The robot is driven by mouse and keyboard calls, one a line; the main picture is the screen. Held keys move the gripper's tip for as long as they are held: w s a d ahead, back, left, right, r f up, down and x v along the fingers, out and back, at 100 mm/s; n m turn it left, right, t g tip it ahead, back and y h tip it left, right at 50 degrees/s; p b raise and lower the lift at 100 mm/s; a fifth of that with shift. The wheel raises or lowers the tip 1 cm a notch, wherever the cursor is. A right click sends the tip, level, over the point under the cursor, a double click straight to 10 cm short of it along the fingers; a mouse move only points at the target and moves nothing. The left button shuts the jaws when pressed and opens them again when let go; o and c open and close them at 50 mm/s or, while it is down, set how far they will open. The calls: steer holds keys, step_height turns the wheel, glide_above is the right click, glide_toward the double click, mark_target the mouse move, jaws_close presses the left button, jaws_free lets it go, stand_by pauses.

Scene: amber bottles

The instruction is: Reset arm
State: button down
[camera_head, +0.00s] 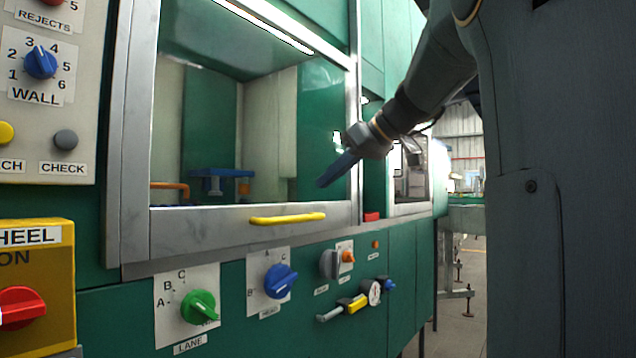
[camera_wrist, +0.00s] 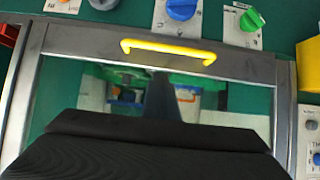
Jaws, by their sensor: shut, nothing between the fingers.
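My gripper (camera_head: 338,169) shows in the head view in front of the right part of a glass-fronted cabinet window. Its blue-grey fingers point down and left, shut and empty. The window's metal frame carries a yellow handle (camera_head: 288,219) along its lower bar, below and left of my gripper and apart from it. In the wrist view the yellow handle (camera_wrist: 168,51) lies near the top. A dark finger shape stands mid-picture, in front of the glass.
A yellow box with a red knob (camera_head: 22,306) stands at the lower left. Behind the glass is a blue stand (camera_head: 220,174). Open floor shows at the right.

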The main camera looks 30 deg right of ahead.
steer(key=shift+p+v, duration=0.3)
steer(key=shift+v, duration=2.3)
